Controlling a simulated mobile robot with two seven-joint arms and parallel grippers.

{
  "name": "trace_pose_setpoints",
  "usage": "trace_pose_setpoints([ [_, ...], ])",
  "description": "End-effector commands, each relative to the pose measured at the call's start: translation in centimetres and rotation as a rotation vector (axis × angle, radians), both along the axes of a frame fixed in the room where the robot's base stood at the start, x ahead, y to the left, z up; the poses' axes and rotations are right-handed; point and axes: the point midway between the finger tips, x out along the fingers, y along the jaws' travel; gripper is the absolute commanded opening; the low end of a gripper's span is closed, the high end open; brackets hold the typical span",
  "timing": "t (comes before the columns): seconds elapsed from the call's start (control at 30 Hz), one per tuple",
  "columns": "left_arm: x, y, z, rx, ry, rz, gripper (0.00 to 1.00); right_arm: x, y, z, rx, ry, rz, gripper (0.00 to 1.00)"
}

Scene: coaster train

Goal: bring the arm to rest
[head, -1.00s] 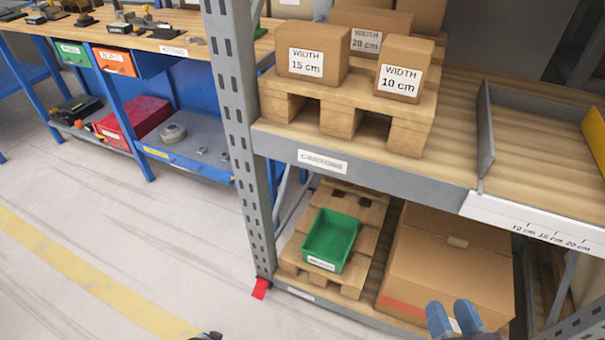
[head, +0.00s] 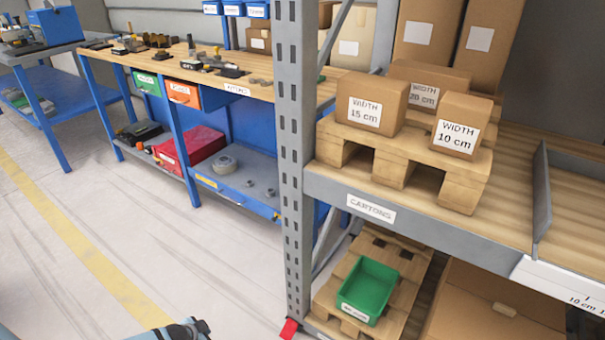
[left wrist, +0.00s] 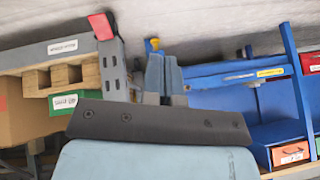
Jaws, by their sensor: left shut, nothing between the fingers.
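My left gripper (head: 190,328) shows only in part at the bottom edge of the head view, above the floor and left of the rack's post. In the left wrist view its two blue-grey fingers (left wrist: 164,76) are together, with nothing seen between them. The dark palm bar shows below them. The rack and bench appear upside down behind the fingers, and I see no contact with them. My right gripper is not in the head view.
The rack's grey post (head: 294,170) stands right of my left gripper. Cartons on a pallet (head: 457,185) fill its upper shelf; a green bin (head: 368,288) sits below. A blue workbench (head: 180,150) is behind. Floor (head: 130,235) at the left is clear.

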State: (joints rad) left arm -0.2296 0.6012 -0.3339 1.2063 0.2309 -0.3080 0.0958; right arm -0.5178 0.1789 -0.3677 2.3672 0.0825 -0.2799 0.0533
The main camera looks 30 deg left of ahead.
Motion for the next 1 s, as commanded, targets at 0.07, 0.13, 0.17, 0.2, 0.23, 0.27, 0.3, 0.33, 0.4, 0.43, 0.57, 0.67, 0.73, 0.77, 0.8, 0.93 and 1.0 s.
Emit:
trace_pose_setpoints([
  [0.07,1.0,-3.3,2.0,-0.032,-0.048,-0.053,0.00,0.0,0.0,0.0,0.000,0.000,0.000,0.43],
  [0.13,1.8,-6.5,4.2,-0.064,-0.096,-0.101,0.00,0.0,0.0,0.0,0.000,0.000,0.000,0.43],
  [0.17,2.2,-7.9,5.3,-0.079,-0.119,-0.124,0.00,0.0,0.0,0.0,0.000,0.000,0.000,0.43],
  [0.2,2.5,-10.0,6.9,-0.099,-0.153,-0.156,0.00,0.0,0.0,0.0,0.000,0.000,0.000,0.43],
  [0.23,2.7,-11.7,8.4,-0.117,-0.180,-0.181,0.00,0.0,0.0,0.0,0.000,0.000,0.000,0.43],
  [0.27,2.9,-13.3,9.9,-0.135,-0.208,-0.207,0.00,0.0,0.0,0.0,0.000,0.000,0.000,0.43],
  [0.3,3.0,-15.6,12.0,-0.161,-0.246,-0.239,0.00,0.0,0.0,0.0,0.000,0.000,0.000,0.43],
  [0.33,3.1,-17.2,13.7,-0.179,-0.275,-0.263,0.00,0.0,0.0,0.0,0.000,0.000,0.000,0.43],
  [0.4,2.9,-20.7,17.7,-0.221,-0.342,-0.316,0.00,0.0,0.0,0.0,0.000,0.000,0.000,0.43],
  [0.43,2.7,-22.1,19.5,-0.240,-0.370,-0.337,0.00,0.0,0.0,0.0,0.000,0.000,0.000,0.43],
  [0.57,1.6,-26.9,26.5,-0.307,-0.479,-0.410,0.00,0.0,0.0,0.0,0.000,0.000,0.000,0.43],
  [0.67,0.6,-29.3,30.9,-0.348,-0.545,-0.449,0.00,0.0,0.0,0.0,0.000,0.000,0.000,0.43],
  [0.73,-0.1,-30.7,33.6,-0.373,-0.586,-0.472,0.00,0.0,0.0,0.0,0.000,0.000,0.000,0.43],
  [0.77,-0.4,-31.2,34.7,-0.382,-0.603,-0.480,0.00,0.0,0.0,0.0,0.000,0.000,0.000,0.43],
  [0.8,-0.9,-31.8,36.2,-0.396,-0.624,-0.491,0.00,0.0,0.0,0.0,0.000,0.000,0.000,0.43],
  [0.93,-2.3,-33.5,40.8,-0.436,-0.690,-0.521,0.00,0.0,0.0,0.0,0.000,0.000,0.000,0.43],
  [1.0,-2.5,-34.2,42.0,-0.462,-0.717,-0.507,0.00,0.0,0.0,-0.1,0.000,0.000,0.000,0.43],
])
